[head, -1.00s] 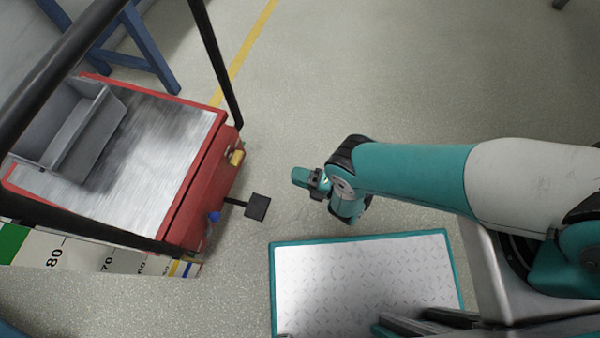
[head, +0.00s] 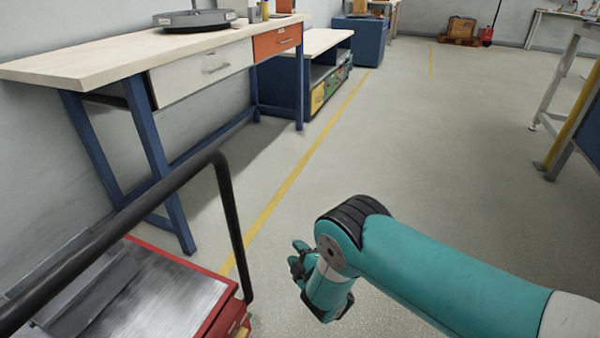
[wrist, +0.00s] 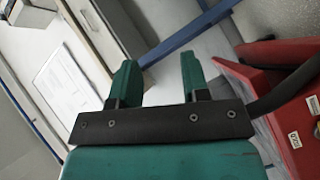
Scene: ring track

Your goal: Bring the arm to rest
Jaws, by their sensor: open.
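My arm (head: 430,265) is teal and reaches in from the lower right of the head view, bent at a black-capped joint. Its wrist hangs down from that joint over the open floor, to the right of the red cart. In the wrist view my gripper (wrist: 157,85) shows two teal fingers standing apart with nothing between them. In the head view the fingers are small and partly hidden by the wrist.
A red cart (head: 225,316) with a black handle and a grey bin (head: 85,290) stands at lower left. A workbench (head: 110,62) with blue legs lines the left wall. A yellow-railed frame (head: 575,110) stands at right. The middle floor is clear.

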